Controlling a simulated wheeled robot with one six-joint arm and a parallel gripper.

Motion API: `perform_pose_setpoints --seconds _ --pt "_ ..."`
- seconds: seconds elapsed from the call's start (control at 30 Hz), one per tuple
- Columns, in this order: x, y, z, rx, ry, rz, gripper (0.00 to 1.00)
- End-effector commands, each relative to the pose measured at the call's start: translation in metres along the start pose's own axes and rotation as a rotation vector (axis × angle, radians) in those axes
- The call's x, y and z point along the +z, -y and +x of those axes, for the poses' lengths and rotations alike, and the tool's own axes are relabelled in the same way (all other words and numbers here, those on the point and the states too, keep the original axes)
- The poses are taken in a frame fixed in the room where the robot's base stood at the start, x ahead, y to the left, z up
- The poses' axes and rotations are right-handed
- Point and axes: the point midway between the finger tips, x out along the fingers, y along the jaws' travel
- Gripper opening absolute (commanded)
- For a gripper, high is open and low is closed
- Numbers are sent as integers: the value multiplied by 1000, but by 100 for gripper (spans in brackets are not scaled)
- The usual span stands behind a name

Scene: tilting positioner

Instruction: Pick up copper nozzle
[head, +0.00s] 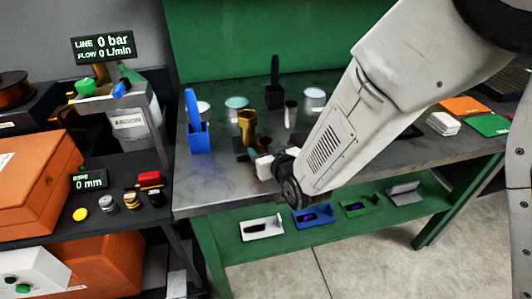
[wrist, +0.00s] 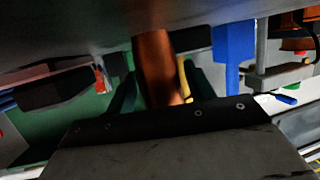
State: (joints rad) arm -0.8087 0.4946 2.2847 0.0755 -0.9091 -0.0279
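The copper nozzle (wrist: 157,65) shows in the wrist view as a reddish-brown cylinder. That view looks upside down, with the grey bench top along its upper edge and the nozzle reaching from it toward my palm. My gripper (wrist: 163,92) has one dark finger on each side of the nozzle, with a narrow gap showing, so it looks open around it. In the head view my gripper (head: 262,160) is low over the bench's front edge, just in front of a brass-coloured piece (head: 247,124). The nozzle is largely hidden there by my gripper.
A blue holder (head: 199,138) stands left on the bench. A teal-topped cup (head: 236,103), a white-topped cup (head: 314,99) and a black holder (head: 274,92) stand behind. A lower green shelf (head: 235,254) carries several small trays. The bench's front left is clear.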

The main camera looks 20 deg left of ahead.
Motion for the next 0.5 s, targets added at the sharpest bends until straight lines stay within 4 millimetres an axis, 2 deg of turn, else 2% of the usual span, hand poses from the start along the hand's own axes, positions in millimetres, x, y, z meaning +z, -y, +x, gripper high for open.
perform_pose_setpoints --seconds 0.03,0.13,0.5 --pt "0 0 0 0 0 0 38" --pt "0 0 0 0 0 0 10" --pt "-3 0 -1 0 -2 0 8"
